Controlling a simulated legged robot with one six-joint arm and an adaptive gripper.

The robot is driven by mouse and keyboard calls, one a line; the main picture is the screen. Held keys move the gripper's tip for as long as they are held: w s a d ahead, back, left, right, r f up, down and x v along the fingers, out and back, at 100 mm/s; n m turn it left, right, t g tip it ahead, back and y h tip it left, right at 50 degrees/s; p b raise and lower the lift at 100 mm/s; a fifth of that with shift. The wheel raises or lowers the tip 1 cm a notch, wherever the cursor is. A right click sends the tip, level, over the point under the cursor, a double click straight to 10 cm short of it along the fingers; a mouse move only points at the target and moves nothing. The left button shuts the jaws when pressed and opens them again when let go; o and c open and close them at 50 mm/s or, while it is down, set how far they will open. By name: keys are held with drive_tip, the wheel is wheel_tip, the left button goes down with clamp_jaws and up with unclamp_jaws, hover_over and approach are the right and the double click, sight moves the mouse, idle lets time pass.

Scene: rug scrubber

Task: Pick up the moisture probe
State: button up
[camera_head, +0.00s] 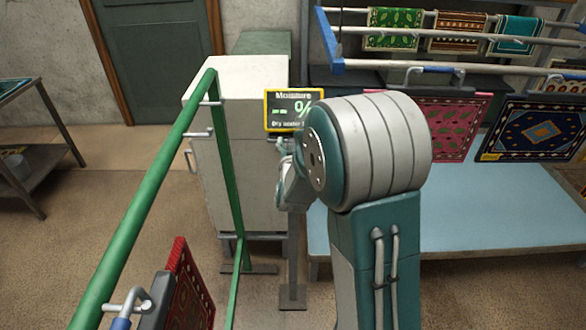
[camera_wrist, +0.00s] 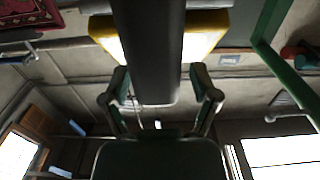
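The moisture display (camera_head: 294,111) stands on a thin post in the head view, with a yellow frame and a "-- %" reading. No probe can be made out for certain. In the wrist view a dark, blunt-ended bar (camera_wrist: 155,55) comes down from the top between the two fingers of my gripper (camera_wrist: 160,75), with gaps on both sides. I cannot tell whether this bar is the probe. The fingers are spread apart and close on nothing. A yellow, brightly lit box (camera_wrist: 205,35) is behind the bar. In the head view my arm largely hides the gripper, just below the display.
A white cabinet (camera_head: 215,150) stands behind the post. A green rail frame (camera_head: 150,185) with a red rug (camera_head: 187,290) is at left. A light-blue table (camera_head: 480,215) and hanging rugs (camera_head: 535,130) are at right. Bare floor (camera_head: 110,205) lies left of the green frame.

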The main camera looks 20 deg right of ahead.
clamp_jaws()
drive_tip(key=shift+r, duration=0.1)
